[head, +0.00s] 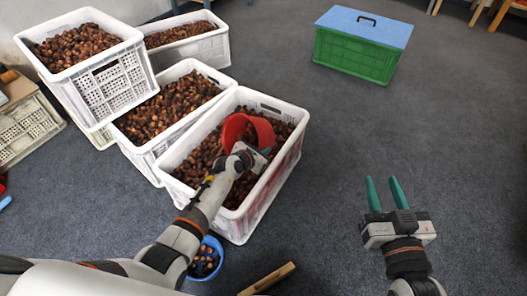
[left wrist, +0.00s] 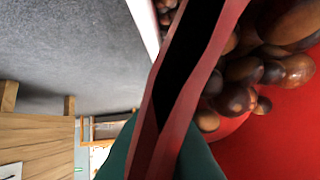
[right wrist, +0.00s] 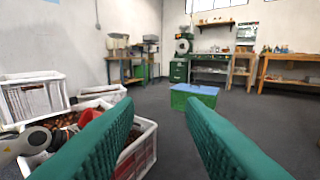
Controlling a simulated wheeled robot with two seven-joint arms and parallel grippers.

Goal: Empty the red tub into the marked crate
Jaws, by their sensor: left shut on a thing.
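The red tub (head: 234,128) is over the near white crate (head: 226,222), whose right side carries red marking; it also shows in the right wrist view (right wrist: 148,152). The crate is full of brown chestnuts. The tub looks tilted, and I cannot tell whether it touches the chestnuts. My left gripper (head: 247,152) is shut on the tub's rim. In the left wrist view the red wall (left wrist: 285,130) has several chestnuts (left wrist: 235,98) beside it, seemingly inside the tub. My right gripper (head: 386,194) is open and empty, over the floor right of the crate.
More white crates of chestnuts (head: 82,45) stand at the back left, some stacked. A blue bucket (head: 208,258) with chestnuts is on the floor near my left arm. A wooden piece (head: 268,279) lies beside it. A green crate with a blue lid (head: 355,55) stands far off. The right floor is clear.

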